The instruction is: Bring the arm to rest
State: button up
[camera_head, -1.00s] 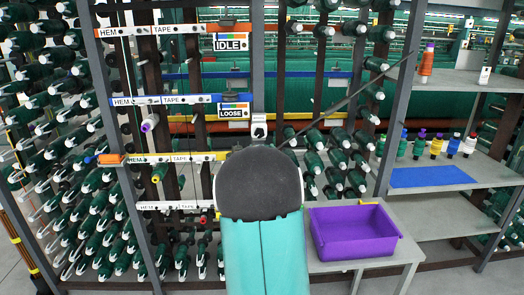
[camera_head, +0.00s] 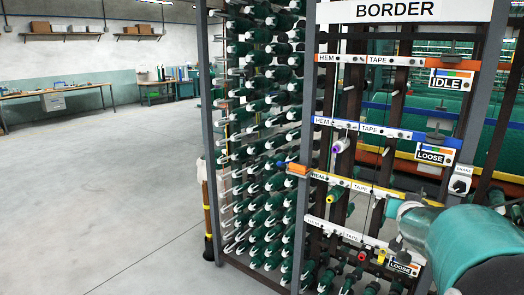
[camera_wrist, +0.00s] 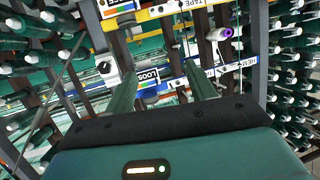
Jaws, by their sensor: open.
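My arm (camera_head: 475,245) shows as a teal and dark link at the lower right of the head view, in front of the rack. In the wrist view my gripper (camera_wrist: 160,70) has its two green fingers well apart, with nothing between them. Behind the fingers is the rack with its labelled tape rails and the LOOSE sign (camera_wrist: 146,77). A purple-ended spool (camera_wrist: 220,34) sits above and right of the right finger. I cannot tell how far the fingertips are from the rack.
The BORDER rack (camera_head: 408,12) fills the right side, with tape rails and the IDLE sign (camera_head: 450,80). Green spools (camera_head: 262,130) crowd its left part. Open concrete floor (camera_head: 110,190) lies left, with a workbench (camera_head: 60,95) at the far wall.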

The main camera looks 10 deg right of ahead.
jog(key=s+a+f+n+g+y, duration=0.15)
jog(key=s+a, duration=0.25)
jog(key=a, duration=0.6)
jog(key=s+a+n+g+y, duration=0.1)
jog(key=s+a+n+y, duration=0.3)
jog(key=a, duration=0.6)
jog(key=s+a+f+g+y, duration=0.15)
jog(key=s+a, duration=0.35)
jog(key=a, duration=0.5)
jog(key=s+a+f+n+g+y, duration=0.1)
jog(key=s+a+f+n+g, duration=0.1)
jog(key=s+a, duration=0.5)
jog(key=s, duration=0.2)
jog(key=shift+s+f+y, duration=0.25)
jog(key=shift+s+y, duration=0.05)
jog(key=shift+s, duration=0.05)
